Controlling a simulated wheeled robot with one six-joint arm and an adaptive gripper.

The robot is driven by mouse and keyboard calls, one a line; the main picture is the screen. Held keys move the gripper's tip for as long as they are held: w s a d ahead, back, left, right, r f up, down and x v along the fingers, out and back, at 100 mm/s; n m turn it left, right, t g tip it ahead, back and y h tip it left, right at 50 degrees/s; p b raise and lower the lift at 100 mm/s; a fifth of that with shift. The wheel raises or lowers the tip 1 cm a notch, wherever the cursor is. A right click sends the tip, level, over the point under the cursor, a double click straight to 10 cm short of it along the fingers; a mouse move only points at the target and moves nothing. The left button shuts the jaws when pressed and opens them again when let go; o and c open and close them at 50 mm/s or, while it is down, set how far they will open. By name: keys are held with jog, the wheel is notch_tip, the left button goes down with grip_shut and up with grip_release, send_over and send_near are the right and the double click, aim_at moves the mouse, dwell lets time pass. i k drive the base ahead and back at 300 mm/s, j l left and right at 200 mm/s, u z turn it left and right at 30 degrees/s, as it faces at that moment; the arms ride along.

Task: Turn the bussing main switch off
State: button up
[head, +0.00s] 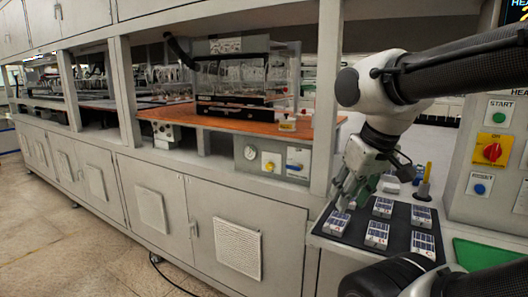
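A red rotary knob on a yellow plate (492,150) is on the grey control panel at the right, between a green START button (498,113) and a blue button (480,187). A smaller panel under the orange bench in the middle carries a yellow knob (269,166) and a blue control (294,165). I cannot read which of these is labelled bussing. My gripper (346,197) points down over the left edge of a dark mat, apart from all these controls. Its fingertips are small and partly merge with a pale block below, so their opening is unclear.
The dark mat (357,234) holds several pale blocks with dark tops. A yellow tool (424,183) stands behind it, and a green mat (488,254) lies to its right. Grey cabinets and posts line the left; the floor (60,245) there is open, with a black cable.

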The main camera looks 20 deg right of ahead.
aim_at(493, 151)
jog(key=z, duration=1.9)
